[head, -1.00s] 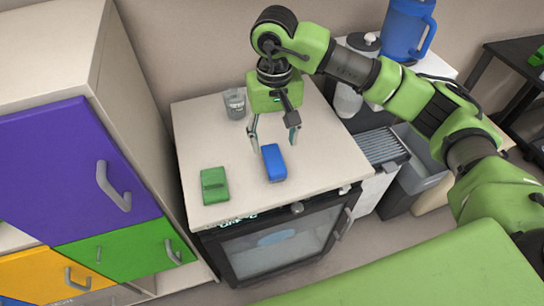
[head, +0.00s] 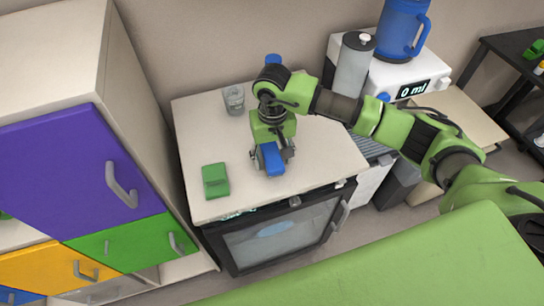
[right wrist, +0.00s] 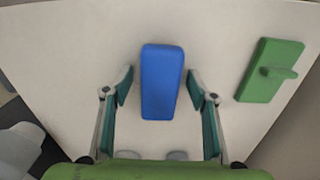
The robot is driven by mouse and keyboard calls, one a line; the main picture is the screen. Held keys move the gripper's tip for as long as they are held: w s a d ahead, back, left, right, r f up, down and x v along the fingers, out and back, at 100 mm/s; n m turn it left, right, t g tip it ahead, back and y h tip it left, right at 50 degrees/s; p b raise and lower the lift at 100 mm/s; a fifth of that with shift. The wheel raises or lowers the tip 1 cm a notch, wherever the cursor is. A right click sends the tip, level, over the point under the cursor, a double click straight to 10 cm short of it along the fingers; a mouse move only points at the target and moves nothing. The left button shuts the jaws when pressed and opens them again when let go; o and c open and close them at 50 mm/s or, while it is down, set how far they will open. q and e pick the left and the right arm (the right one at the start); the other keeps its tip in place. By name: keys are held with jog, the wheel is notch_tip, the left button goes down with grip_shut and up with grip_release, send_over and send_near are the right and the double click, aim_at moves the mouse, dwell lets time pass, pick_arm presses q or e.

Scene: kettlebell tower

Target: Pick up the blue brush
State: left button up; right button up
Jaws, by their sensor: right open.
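The blue brush (head: 274,161) lies on the light countertop, partly hidden by my right gripper in the head view. In the right wrist view the blue brush (right wrist: 162,82) lies lengthwise between and a little beyond the fingertips. My right gripper (head: 271,163) is low over the counter at the brush. Its fingers are spread, with a gap on each side of the brush (right wrist: 160,88). The left gripper is not in view.
A green brush (head: 215,180) lies on the counter (head: 190,128) to the left. A glass (head: 234,99) stands behind it. Coloured cabinet doors (head: 80,165) stand at the left. A white machine with a blue jug (head: 402,30) stands at the back right.

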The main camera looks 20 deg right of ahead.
jog(key=c, duration=1.2)
jog(key=shift+r, duration=0.15)
jog(key=shift+r, duration=0.55)
jog(key=s+a+r+b, duration=0.3)
jog(key=s+r+b, duration=0.2)
jog(key=s+r, duration=0.6)
jog(key=s, duration=0.2)
jog(key=shift+s+a+r+b, duration=0.15)
jog(key=shift+s+r+b, duration=0.2)
jog(key=shift+r+b, duration=0.05)
